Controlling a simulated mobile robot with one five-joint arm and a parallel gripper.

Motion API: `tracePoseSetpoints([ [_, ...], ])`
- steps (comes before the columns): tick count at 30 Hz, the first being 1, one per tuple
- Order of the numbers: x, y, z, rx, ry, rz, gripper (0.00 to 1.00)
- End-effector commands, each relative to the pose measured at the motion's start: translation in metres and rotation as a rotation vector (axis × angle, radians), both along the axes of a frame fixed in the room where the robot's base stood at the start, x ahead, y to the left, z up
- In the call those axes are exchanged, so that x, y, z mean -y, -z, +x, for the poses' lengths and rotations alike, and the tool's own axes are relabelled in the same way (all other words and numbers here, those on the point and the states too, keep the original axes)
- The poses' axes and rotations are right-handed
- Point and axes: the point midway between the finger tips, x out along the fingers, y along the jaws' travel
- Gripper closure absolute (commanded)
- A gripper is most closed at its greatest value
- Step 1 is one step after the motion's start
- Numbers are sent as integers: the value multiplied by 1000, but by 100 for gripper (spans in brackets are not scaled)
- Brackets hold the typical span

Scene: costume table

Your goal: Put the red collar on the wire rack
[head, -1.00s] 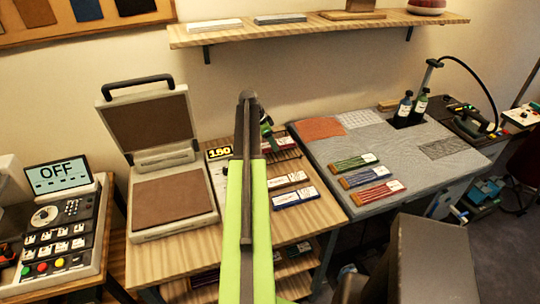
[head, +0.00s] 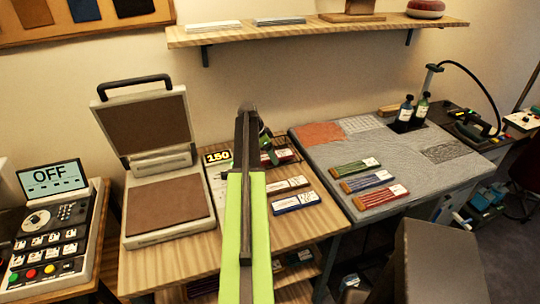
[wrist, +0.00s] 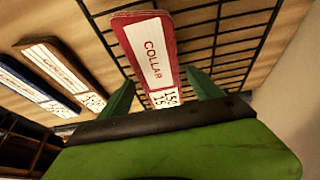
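The red collar (wrist: 150,48) is a red-edged card with a white label reading COLLAR; in the wrist view it lies over the black wire rack (wrist: 235,42). The green fingers of my gripper (wrist: 160,85) stand open on either side of the card's near end, with small gaps showing. Whether the card rests fully on the wires is hard to tell. In the head view, the red collar (head: 284,156) shows at the table's back, just right of my arm, which partly hides the gripper and rack.
An open press (head: 165,205) stands to the left. A grey mat (head: 350,150) holds several coloured bundles at right. A shelf (head: 300,30) hangs above.

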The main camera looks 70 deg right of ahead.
Motion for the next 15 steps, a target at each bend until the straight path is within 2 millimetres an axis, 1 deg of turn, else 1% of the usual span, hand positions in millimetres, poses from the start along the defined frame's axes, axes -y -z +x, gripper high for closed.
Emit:
tracePoseSetpoints([
  [10, 0, -3, 1, 0, -1, 0, 24],
  [13, -1, -11, 2, 0, -1, 0, 24],
  [15, -3, -20, 4, 0, -1, 0, 24],
])
